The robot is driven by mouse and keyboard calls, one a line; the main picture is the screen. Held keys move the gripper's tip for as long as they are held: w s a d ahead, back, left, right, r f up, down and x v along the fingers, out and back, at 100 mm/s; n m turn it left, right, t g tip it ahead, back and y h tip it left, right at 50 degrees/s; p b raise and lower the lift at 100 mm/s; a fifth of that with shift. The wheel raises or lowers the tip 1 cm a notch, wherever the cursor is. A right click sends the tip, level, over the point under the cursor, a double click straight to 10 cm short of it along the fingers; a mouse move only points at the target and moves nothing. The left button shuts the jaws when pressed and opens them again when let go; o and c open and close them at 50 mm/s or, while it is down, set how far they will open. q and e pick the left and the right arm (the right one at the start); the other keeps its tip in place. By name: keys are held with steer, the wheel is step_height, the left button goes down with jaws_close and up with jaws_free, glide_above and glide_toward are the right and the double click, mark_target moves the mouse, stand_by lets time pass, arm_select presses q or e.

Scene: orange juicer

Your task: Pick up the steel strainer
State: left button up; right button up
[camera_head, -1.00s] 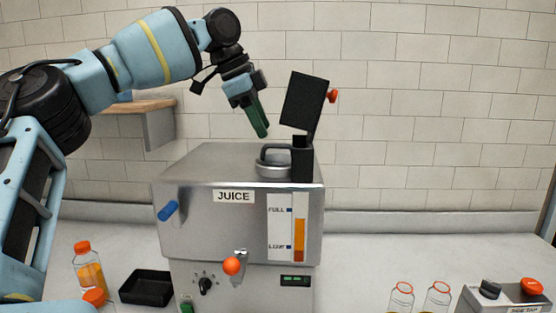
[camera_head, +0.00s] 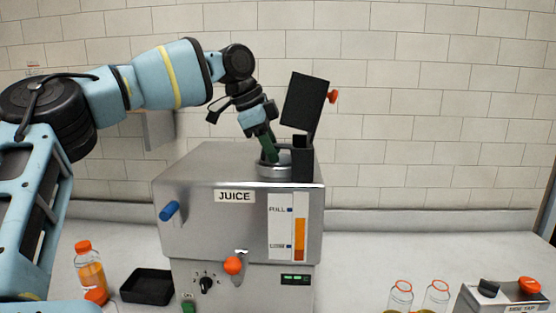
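The steel strainer (camera_head: 272,172) sits in the top of the steel juicer (camera_head: 200,167), beside the raised black lid (camera_head: 304,100). It shows as a round metal rim with a dark handle, now partly covered by my gripper. My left gripper (camera_head: 269,155) points down with its green fingers at the strainer's handle. From this view I cannot tell whether the fingers are apart or closed on the handle. My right gripper is not in view.
A black tray (camera_head: 147,287) and orange juice bottles (camera_head: 90,268) stand left of the juicer. A wall shelf (camera_head: 158,130) is behind my arm. The counter right of the juicer is mostly clear.

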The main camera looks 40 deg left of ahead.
arm_select(q)
jaws_close()
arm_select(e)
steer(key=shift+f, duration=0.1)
arm_select(q)
steer(key=shift+r, duration=0.2)
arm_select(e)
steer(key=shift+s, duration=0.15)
arm_select(q)
steer(key=shift+r, duration=1.35)
steer(key=shift+s+d+r+b, duration=0.1)
steer(key=shift+r+b, duration=0.15)
steer(key=shift+b, duration=0.05)
steer(key=s+d+r, duration=0.1)
steer(key=s+d, duration=0.8)
steer(key=s, duration=0.3)
steer(key=shift+s+r+b, duration=0.2)
steer(key=shift+s+b, duration=0.2)
steer(key=shift+b, duration=0.05)
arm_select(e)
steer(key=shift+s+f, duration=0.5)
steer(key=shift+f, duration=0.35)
